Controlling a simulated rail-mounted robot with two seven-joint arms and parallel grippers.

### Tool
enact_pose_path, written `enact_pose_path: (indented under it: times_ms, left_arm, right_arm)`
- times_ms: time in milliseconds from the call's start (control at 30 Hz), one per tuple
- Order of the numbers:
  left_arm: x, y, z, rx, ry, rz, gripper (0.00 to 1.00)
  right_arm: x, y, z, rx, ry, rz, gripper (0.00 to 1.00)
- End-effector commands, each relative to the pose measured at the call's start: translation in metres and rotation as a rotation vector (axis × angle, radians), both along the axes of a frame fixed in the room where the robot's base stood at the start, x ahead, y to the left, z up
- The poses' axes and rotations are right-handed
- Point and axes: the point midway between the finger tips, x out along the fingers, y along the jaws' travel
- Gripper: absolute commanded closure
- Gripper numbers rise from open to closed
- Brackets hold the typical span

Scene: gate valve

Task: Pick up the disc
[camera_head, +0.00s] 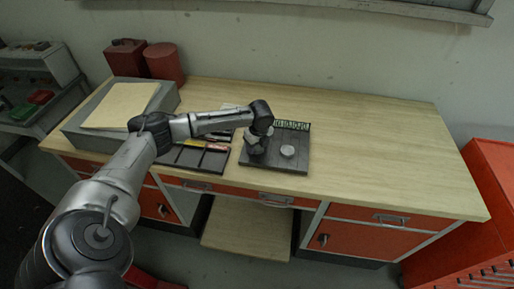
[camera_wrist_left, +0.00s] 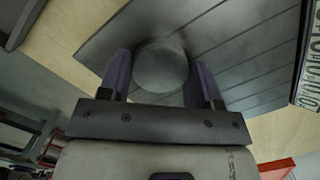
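A small pale grey disc (camera_head: 288,151) lies on a dark board (camera_head: 284,166) on the workbench. My left gripper (camera_head: 257,149) is low over the left part of this board, just left of the disc in the head view. In the left wrist view, my gripper's two fingers (camera_wrist_left: 160,82) are apart, with a round grey piece (camera_wrist_left: 160,65) between them. I cannot tell whether that piece is the disc or whether the fingers touch it. My right gripper is not in view.
A dark divided tray (camera_head: 190,158) with coloured items lies left of the board. A marked strip (camera_head: 292,125) stands along the board's back edge. A grey box (camera_head: 118,105) and red containers (camera_head: 163,62) are at the left. The bench's right side is clear.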

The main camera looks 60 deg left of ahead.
Motion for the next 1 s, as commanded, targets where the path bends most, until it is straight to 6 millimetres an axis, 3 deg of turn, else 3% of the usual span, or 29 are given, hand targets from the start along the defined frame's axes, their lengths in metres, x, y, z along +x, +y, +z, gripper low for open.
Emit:
enact_pose_path:
  times_ms: [367, 667, 900, 1000]
  left_arm:
    - [0.0, 0.0, 0.0, 0.0, 0.0, 0.0, 0.79]
    - [0.001, 0.001, 0.005, 0.0, -0.003, 0.001, 0.79]
    - [0.001, 0.001, 0.042, 0.001, -0.005, 0.0, 0.79]
    - [0.008, -0.02, 0.054, -0.004, -0.006, -0.005, 0.79]
  right_arm:
    - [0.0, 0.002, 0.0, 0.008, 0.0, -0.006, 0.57]
    - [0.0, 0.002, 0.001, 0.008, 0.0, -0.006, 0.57]
    - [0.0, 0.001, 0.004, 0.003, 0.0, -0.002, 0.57]
    - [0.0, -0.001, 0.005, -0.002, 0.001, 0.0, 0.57]
